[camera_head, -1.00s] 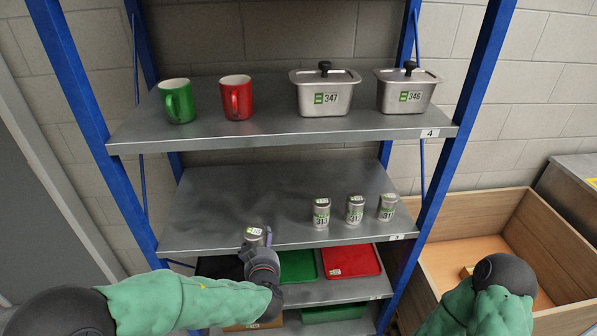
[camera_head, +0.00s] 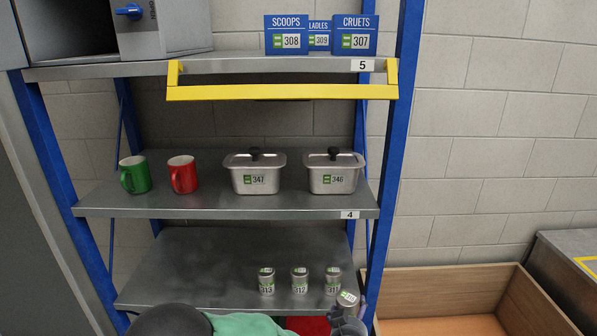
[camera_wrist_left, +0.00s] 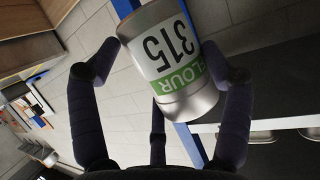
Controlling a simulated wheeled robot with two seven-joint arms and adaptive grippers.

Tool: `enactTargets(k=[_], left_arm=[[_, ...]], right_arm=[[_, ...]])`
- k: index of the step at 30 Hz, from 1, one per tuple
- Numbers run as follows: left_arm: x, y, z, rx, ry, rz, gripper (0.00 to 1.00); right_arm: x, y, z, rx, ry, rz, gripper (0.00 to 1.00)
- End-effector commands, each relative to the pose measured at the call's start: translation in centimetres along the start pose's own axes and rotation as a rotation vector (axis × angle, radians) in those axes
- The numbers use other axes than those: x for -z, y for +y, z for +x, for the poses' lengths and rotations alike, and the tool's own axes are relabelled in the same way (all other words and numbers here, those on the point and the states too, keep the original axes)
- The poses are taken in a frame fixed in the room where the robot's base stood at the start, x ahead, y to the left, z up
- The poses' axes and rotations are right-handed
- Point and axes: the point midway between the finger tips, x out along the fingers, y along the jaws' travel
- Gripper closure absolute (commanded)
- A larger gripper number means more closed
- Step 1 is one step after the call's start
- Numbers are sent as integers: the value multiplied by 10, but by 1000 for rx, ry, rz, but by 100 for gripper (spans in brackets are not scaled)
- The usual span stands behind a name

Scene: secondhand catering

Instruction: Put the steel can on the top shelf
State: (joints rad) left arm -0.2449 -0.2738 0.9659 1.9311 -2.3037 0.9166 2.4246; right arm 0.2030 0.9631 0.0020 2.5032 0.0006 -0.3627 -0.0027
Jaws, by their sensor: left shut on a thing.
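The steel can (camera_head: 347,300) is a small silver cylinder with a green and white label. In the left wrist view the can (camera_wrist_left: 165,65) reads FLOUR 315 and lies between the fingers. My left gripper (camera_wrist_left: 160,75) is shut on it; in the head view the gripper (camera_head: 348,322) shows at the bottom, by the right end of shelf 3, with the can tilted. The top shelf in view (camera_head: 230,66) is marked 5. My right gripper is out of view.
A yellow bar (camera_head: 280,92) runs along the front of shelf 5. Shelf 4 holds mugs (camera_head: 183,175) and lidded pans (camera_head: 255,174). Three similar cans (camera_head: 300,281) stand on shelf 3.

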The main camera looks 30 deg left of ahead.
Motion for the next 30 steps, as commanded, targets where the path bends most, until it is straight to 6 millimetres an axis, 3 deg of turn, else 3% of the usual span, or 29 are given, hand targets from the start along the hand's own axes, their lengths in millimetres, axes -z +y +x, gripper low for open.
enactTargets(k=[1,18,30], left_arm=[[21,0,-8,1,2,-1,64],[136,3,-56,1,1,0,64],[197,2,-81,7,3,-1,64]], right_arm=[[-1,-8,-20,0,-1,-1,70],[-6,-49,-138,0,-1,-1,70],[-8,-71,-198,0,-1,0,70]])
